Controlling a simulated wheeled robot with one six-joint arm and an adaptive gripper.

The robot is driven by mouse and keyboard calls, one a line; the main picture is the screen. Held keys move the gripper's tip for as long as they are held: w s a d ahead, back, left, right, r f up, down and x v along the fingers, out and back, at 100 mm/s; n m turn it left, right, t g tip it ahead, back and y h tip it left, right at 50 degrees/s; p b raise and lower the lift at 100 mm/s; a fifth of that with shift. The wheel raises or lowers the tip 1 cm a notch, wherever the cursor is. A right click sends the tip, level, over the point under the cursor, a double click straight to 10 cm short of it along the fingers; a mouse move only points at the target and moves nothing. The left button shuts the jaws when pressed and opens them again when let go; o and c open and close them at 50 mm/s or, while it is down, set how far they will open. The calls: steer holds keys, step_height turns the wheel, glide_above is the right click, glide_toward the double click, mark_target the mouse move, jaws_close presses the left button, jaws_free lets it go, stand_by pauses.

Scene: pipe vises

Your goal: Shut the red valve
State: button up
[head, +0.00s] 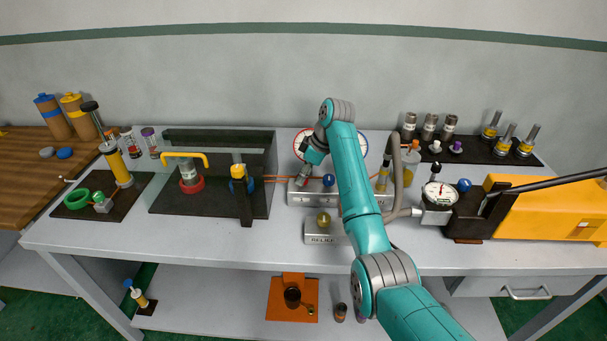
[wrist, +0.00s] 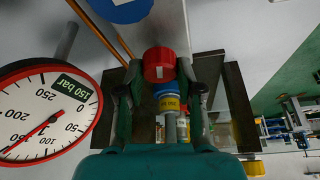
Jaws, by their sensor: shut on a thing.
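The red valve's knob (wrist: 158,66) shows in the wrist view as a red cylinder between my two fingers. My gripper (wrist: 163,78) is shut on it, one finger on each side. In the head view my gripper (head: 301,180) points down at the left end of a grey metal manifold block (head: 310,198) and hides the red knob. A blue knob (head: 329,180) stands on the same block, just right of my gripper; a blue round part (wrist: 120,8) also shows at the top of the wrist view.
A red-rimmed dial gauge (wrist: 45,115) is close beside my gripper. My arm partly covers a blue-rimmed gauge (head: 363,145). A relief block (head: 315,238) with a brass knob (head: 323,218) stands in front. A dark vise plate (head: 180,207) lies left; a yellow pump (head: 540,212) stands right.

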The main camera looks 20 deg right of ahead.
steer(key=m+t+h, duration=0.1)
steer(key=m, duration=0.3)
steer(key=shift+s+m, duration=0.1)
steer(key=shift+m, duration=0.2)
steer(key=m, duration=0.2)
steer(key=m+t+h, duration=0.1)
steer(key=shift+a+m+h, duration=0.15)
steer(key=shift+m+h, duration=0.15)
steer(key=shift+m, duration=0.1)
steer(key=m+h, duration=0.1)
steer(key=m, duration=0.2)
steer(key=shift+a+m+h, duration=0.1)
steer(key=shift+m+h, duration=0.7)
steer(key=shift+m, duration=1.2)
steer(key=shift+f, duration=0.1)
steer(key=o, duration=1.2)
steer(key=shift+c, duration=0.2)
steer(key=shift+r, duration=0.2)
